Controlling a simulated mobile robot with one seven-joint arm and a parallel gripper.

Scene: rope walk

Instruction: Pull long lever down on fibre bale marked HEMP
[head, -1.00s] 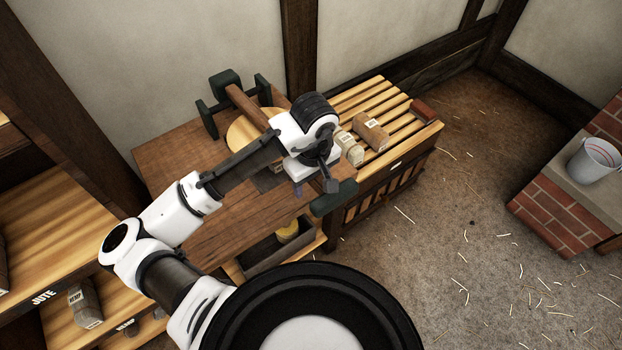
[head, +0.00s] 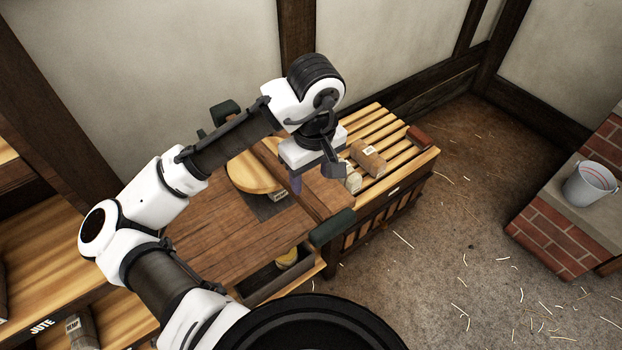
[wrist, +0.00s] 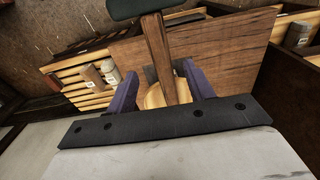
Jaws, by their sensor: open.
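The long lever (head: 325,200) is a brown wooden beam with a dark green end grip (head: 332,227), slanting over the bench in the head view. In the wrist view the lever (wrist: 158,45) runs from its green grip (wrist: 140,8) down between my fingers. My gripper (wrist: 163,92) is open, its two purple fingers on either side of the lever; I cannot tell if they touch it. In the head view my gripper (head: 312,182) is above the lever, one finger clear. Below is a round pale wooden disc (head: 250,178). A HEMP label (head: 280,196) shows beside it; the bale is mostly hidden.
A slatted rack (head: 385,125) to the right holds a brown labelled block (head: 368,157) and a paler bundle (head: 352,180). An open drawer (head: 270,280) juts from the bench (head: 225,235). Shelves stand left. A bucket (head: 590,185) sits on brickwork at right; open floor lies between.

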